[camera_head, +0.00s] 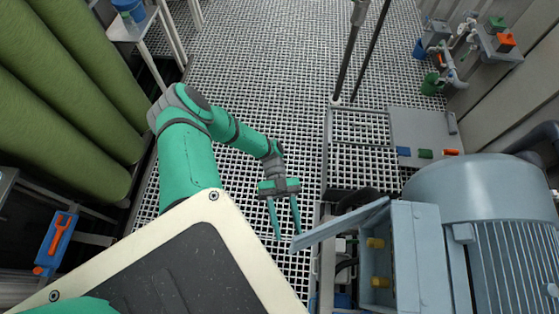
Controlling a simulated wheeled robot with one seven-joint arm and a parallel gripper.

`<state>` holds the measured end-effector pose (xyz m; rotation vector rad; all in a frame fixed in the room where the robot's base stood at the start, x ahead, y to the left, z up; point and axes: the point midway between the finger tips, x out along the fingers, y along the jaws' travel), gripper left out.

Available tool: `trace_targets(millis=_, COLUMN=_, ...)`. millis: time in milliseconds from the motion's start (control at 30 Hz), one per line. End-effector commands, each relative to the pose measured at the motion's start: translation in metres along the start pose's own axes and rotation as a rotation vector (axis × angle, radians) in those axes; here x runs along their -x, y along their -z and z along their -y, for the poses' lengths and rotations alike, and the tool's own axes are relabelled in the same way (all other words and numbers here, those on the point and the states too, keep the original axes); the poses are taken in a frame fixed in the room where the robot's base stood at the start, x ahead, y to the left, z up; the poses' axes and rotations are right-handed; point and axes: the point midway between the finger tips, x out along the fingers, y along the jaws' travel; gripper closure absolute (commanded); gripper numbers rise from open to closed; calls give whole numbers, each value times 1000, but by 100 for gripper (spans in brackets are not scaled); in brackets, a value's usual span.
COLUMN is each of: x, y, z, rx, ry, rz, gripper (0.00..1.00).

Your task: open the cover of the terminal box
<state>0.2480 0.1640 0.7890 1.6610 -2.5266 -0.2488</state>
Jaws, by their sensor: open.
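The terminal box (417,250) is a blue-grey box on the left side of a large motor (478,210). Its cover (340,222) stands swung out to the left, well away from the box's open face. Yellow fittings (378,262) show inside the box. My gripper (286,238) hangs from the green arm just left of the cover's free edge. Its two fingers are apart with nothing between them. The fingertips look close to the cover's edge; I cannot tell whether they touch it.
Green vessels (60,100) line the left side. A grated floor (260,70) runs clear up the middle. Dark upright poles (353,50) stand beyond the motor. A grey panel (424,132) with coloured blocks lies behind the motor. Dark hoses pass behind the cover.

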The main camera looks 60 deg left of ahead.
Motion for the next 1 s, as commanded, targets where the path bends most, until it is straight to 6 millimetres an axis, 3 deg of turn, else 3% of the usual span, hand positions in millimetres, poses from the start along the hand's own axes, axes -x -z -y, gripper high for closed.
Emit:
trace_targets(millis=400, x=-46, y=18, z=-35, rx=0, ry=-1, rz=0, gripper=60)
trace_targets(millis=800, x=-51, y=20, z=-38, rx=0, ry=0, rz=1, gripper=60)
trace_targets(millis=967, x=-51, y=20, z=-38, rx=0, ry=0, rz=1, gripper=98)
trace_targets(millis=1000, x=-51, y=20, z=-38, rx=0, ry=0, rz=0, gripper=100)
